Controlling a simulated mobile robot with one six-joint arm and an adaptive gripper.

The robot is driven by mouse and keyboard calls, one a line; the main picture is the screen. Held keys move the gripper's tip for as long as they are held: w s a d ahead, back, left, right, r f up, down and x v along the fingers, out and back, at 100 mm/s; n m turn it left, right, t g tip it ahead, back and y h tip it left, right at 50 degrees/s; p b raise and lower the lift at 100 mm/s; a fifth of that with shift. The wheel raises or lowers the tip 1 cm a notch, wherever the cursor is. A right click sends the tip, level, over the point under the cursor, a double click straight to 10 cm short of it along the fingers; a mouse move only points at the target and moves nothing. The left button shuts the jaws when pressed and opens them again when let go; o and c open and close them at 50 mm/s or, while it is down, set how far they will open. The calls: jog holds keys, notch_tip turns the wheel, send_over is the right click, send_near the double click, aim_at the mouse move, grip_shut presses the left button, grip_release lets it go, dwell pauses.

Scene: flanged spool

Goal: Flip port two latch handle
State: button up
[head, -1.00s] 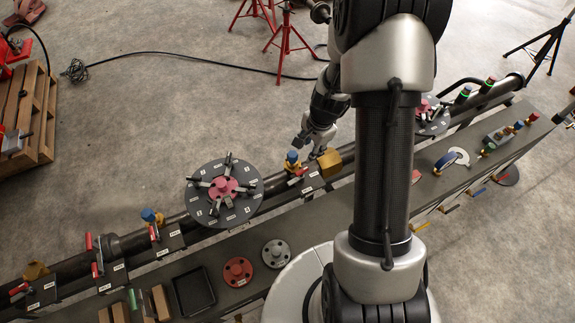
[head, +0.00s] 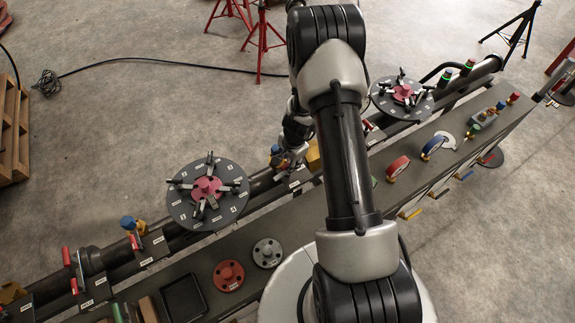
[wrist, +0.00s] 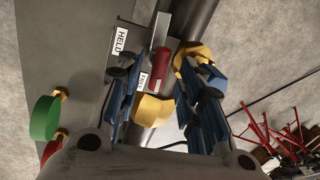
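In the wrist view a red latch handle (wrist: 159,61) stands between my gripper's two blue fingers (wrist: 160,90). The fingers are spread apart, and I cannot tell if either touches the handle. A white plate reading "HELD" (wrist: 121,41) lies left of it, and a second label (wrist: 143,82) is partly hidden. A yellow block (wrist: 153,110) shows between the fingers and a yellow-and-blue part (wrist: 203,60) beside the right finger. In the head view my gripper (head: 289,164) is low over the pipe station right of the near disc; my arm hides part of it. Port numbers are unreadable.
The near dark disc with black clamps (head: 180,205) is left of my gripper, and another disc (head: 383,103) is farther right. More red handles (head: 67,256) line the pipe at left. A bench with red and grey flanges (head: 229,275) runs in front.

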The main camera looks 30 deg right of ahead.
jog(key=shift+w+f, duration=0.1)
jog(key=shift+f, duration=0.5)
jog(key=shift+c, duration=0.6)
grip_shut()
